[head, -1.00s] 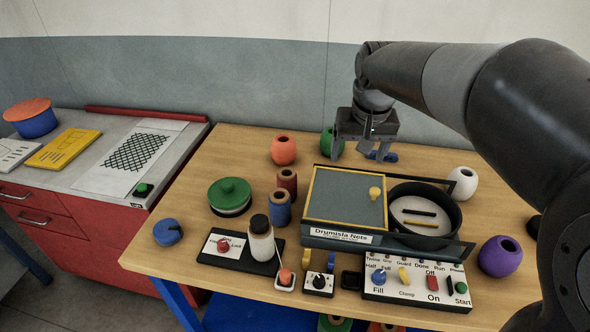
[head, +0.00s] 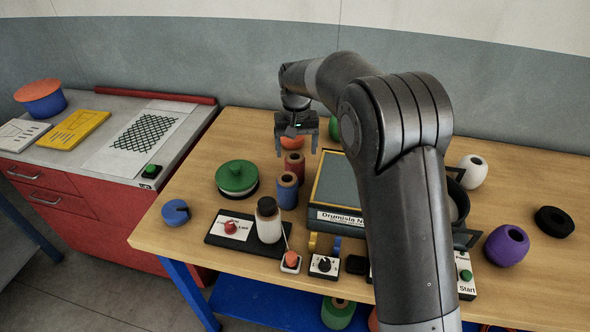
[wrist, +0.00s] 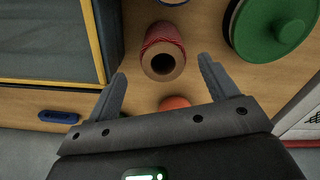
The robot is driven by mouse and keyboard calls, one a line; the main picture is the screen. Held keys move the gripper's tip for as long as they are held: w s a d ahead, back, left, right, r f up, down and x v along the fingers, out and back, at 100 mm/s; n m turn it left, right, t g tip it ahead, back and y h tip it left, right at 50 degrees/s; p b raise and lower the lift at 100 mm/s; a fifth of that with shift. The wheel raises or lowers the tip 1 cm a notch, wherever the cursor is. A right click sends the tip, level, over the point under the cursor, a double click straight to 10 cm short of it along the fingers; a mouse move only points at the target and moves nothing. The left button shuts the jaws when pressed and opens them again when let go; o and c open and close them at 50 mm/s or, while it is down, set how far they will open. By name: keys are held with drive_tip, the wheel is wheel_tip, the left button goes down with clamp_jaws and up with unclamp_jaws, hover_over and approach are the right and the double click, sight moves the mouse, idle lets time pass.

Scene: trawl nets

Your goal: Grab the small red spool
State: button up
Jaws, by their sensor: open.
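The small red spool (head: 295,162) stands upright on the wooden table, behind the blue spool (head: 287,192). It also shows in the wrist view (wrist: 163,38), where I look down on its top with a dark centre hole. My gripper (head: 296,153) is open and empty, above and slightly behind the red spool in the head view. In the wrist view the spool's near end lies between and just beyond my fingertips (wrist: 162,68). I see no contact.
An orange round vase (head: 292,142) sits close behind the red spool, partly hidden by my gripper. A green-lidded pot (head: 237,178) stands left. The Drumisla Nets box (head: 338,187) stands right. My arm hides part of the table's right side.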

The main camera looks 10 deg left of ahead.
sight(295, 167)
drive_tip(key=f, duration=0.8)
drive_tip(key=shift+s+a, duration=0.1)
drive_tip(key=shift+a, duration=0.1)
drive_tip(key=shift+r, duration=0.1)
drive_tip(key=c, duration=1.1)
